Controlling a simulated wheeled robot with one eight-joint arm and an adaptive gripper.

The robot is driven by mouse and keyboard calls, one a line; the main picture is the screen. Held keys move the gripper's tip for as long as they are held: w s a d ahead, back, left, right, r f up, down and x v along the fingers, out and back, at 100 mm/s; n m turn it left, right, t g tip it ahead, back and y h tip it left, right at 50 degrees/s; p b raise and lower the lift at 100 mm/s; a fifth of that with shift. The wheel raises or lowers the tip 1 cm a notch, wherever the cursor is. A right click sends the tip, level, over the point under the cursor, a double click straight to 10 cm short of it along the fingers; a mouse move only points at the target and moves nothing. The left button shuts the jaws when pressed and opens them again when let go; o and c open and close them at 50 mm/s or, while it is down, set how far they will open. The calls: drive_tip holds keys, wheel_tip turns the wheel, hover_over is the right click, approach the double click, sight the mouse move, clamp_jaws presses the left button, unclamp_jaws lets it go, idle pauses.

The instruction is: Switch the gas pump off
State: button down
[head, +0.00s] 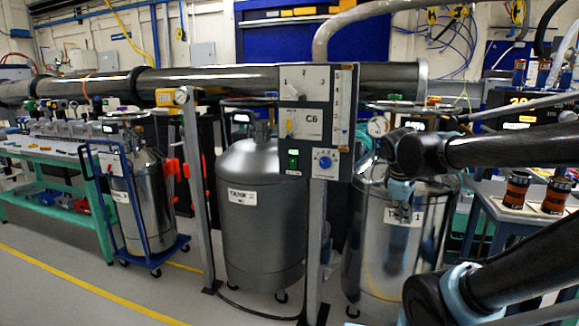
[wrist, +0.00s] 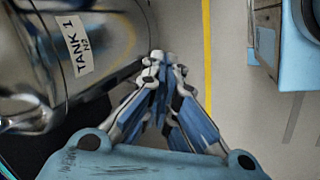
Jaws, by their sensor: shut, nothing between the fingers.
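I cannot tell which control belongs to the gas pump, and no pump is clearly identifiable. My gripper (head: 403,214) points down in front of the steel tank labelled TANK 1 (head: 420,245), right of and below the panel. In the wrist view my gripper (wrist: 165,58) is shut and empty, beside TANK 1 (wrist: 105,40).
The grey TANK 2 (head: 262,215) stands behind the panel post. A smaller steel tank (head: 145,205) is on a blue cart at left. A long steel pipe (head: 210,80) runs above. A light blue box (wrist: 299,75) is at the wrist view's right. Open floor lies front left.

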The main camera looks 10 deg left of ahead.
drive_tip(key=w+a+r+n+t, duration=0.1)
drive_tip(key=w+a+r+n, duration=0.25)
drive_tip(key=a, duration=0.25)
drive_tip(key=w+a+r+n+t, duration=0.1)
drive_tip(key=w+a+r+n, duration=0.1)
drive_tip(key=w+a+n, duration=0.3)
drive_tip(key=w+a+r+n+t, duration=0.1)
drive_tip(key=a+r+n, duration=0.15)
drive_tip(key=a, duration=0.45)
drive_tip(key=s+a+r+n+t, duration=0.1)
drive_tip(key=a+r+n+t, duration=0.1)
drive_tip(key=a+n, duration=0.4)
drive_tip(key=s+a+r+n+t+y, duration=0.1)
drive_tip(key=a+n, duration=0.4)
drive_tip(key=a, duration=1.1)
drive_tip(key=shift+s+a+r+n+t, duration=0.15)
drive_tip(key=shift+a+r+n+t, duration=0.25)
drive_tip(key=shift+r, duration=0.4)
drive_tip(key=shift+d, duration=0.1)
approach(293, 168)
drive_tip(key=x, duration=0.4)
drive_tip(key=shift+w+d+f, duration=0.1)
drive_tip(key=shift+w+f, duration=0.05)
drive_tip(key=shift+w, duration=0.05)
